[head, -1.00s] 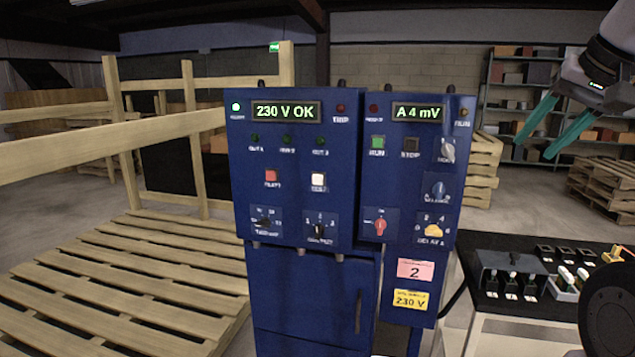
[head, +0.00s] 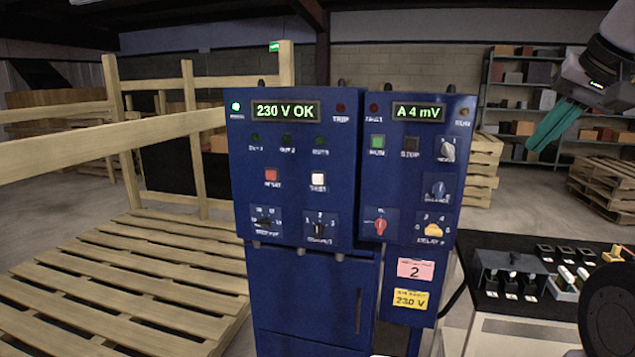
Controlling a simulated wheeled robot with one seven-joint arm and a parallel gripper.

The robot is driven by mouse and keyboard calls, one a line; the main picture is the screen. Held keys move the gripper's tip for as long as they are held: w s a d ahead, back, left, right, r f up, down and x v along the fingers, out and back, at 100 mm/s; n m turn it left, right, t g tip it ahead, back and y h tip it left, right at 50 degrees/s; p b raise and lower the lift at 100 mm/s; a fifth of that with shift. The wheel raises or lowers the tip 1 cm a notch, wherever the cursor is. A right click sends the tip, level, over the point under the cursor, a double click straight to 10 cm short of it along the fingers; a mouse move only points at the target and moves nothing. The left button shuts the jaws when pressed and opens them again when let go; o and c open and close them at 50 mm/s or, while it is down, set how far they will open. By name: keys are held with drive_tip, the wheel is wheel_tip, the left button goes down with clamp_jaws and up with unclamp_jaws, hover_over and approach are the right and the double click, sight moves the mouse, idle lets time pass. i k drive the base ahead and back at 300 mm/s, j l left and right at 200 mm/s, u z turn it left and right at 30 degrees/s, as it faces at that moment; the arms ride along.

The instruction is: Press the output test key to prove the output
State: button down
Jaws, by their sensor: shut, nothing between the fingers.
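The blue control cabinet (head: 300,215) stands upright in the middle of the head view. The output lamps (head: 287,140) below the display look dark green. The right display (head: 418,112) reads "A 4 mV". My gripper (head: 535,145), with teal fingers, is shut and empty at the upper right, to the right of the cabinet and apart from the key.
A wooden pallet (head: 120,285) and timber rails fill the left. A dark bench (head: 520,315) with small parts and trays stands at the lower right. Shelves (head: 490,120) and stacked pallets stand behind. The space before the cabinet's left panel looks clear.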

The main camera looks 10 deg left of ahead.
sight(316, 179)
drive_tip(key=k+j+u, duration=0.15)
drive_tip(key=j+u, duration=0.2)
drive_tip(key=k+j+u, duration=0.15)
drive_tip(key=u, duration=0.15)
drive_tip(key=j+u, duration=0.35)
drive_tip(key=k+j, duration=0.05)
drive_tip(key=j, duration=0.05)
